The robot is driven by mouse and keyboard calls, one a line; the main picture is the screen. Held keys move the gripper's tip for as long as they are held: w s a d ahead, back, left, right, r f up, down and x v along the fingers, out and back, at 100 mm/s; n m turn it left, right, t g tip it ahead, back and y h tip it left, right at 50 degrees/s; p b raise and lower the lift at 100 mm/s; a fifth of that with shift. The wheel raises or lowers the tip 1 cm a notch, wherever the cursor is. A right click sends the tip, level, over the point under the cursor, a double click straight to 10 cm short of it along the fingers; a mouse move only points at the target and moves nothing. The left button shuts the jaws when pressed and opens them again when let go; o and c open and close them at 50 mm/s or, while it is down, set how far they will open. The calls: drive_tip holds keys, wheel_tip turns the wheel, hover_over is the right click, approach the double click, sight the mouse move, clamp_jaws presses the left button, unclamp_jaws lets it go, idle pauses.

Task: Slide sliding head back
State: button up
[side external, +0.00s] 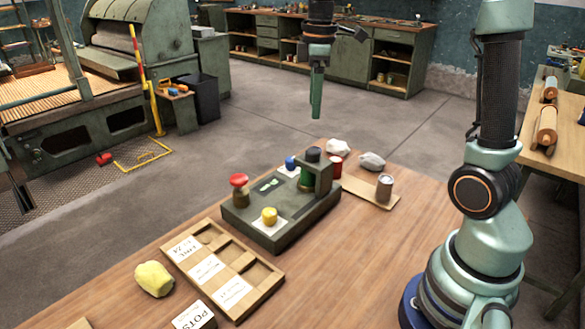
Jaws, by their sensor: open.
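A dark green fixture (262,228) stands on the wooden table. An upright head (322,178) rises at its right, far end, with a dark round cap on top and a green cylinder beneath; I take this as the sliding head. A red knob (238,181) stands at the fixture's left corner. A yellow knob (269,215) sits on a pale plate near its front. My gripper (316,112) hangs pointing down, high above and apart from the fixture, open and empty. Its fingers overlap from this side, so the gap is hidden.
A wooden tray (262,287) with labelled compartments lies in front of the fixture. A yellow lump (154,279) lies left of it. A red can (335,166), a grey can (384,187) and crumpled pale cloths (372,161) stand close behind and right of the head. The air around my gripper is clear.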

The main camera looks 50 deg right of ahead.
sight(313, 150)
drive_tip(key=shift+n, duration=0.4)
drive_tip(key=f, duration=0.4)
drive_tip(key=d+f, duration=0.1)
drive_tip(key=f, duration=0.3)
drive_tip(key=w+f, duration=0.1)
drive_tip(key=f, duration=0.3)
drive_tip(key=shift+d+f, duration=0.15)
drive_tip(key=shift+f, duration=0.2)
clamp_jaws()
idle(0.6)
